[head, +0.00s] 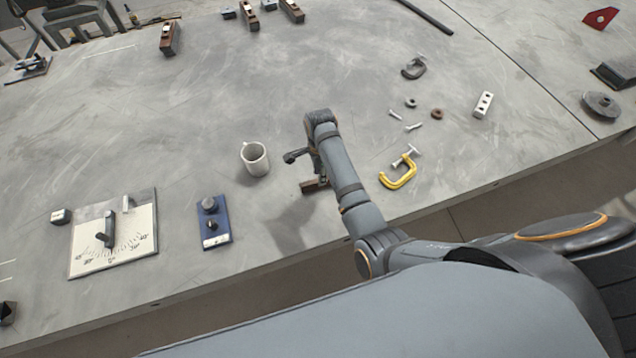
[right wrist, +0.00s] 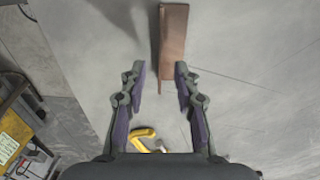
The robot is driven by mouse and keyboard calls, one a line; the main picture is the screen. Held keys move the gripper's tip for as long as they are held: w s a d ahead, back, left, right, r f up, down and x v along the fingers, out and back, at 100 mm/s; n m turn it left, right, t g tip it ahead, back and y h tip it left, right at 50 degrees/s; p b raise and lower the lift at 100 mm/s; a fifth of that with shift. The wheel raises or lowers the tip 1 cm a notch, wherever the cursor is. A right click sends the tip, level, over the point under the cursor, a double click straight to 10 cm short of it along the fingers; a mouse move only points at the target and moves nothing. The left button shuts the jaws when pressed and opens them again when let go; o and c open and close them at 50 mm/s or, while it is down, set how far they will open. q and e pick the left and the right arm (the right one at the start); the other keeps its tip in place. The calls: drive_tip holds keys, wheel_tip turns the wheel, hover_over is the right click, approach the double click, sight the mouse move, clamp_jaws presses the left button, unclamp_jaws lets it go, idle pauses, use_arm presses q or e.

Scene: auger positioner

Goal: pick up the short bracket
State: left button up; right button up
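My right gripper (head: 304,162) points down over the table, well to the left of that plate. In the right wrist view my right gripper (right wrist: 160,72) has its fingers apart with nothing held. A brown block (right wrist: 173,38) lies below and beyond the fingertips; it also shows partly hidden under the gripper in the head view (head: 313,186). My left gripper is not in view.
A white mug (head: 254,159) stands close left of the right gripper. A yellow clamp (head: 399,174), small bolts (head: 404,121) and a dark clamp (head: 414,68) lie to the right. A dial board (head: 115,233) and a blue panel (head: 214,222) lie at left.

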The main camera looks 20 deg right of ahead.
sight(311, 185)
drive_tip(key=shift+w+d+f, duration=0.1)
drive_tip(key=shift+f, duration=0.25)
drive_tip(key=f, duration=0.2)
drive_tip(key=f+p, duration=0.1)
drive_tip(key=f, duration=0.2)
drive_tip(key=shift+a, duration=0.2)
clamp_jaws()
drive_tip(key=shift+r, duration=0.1)
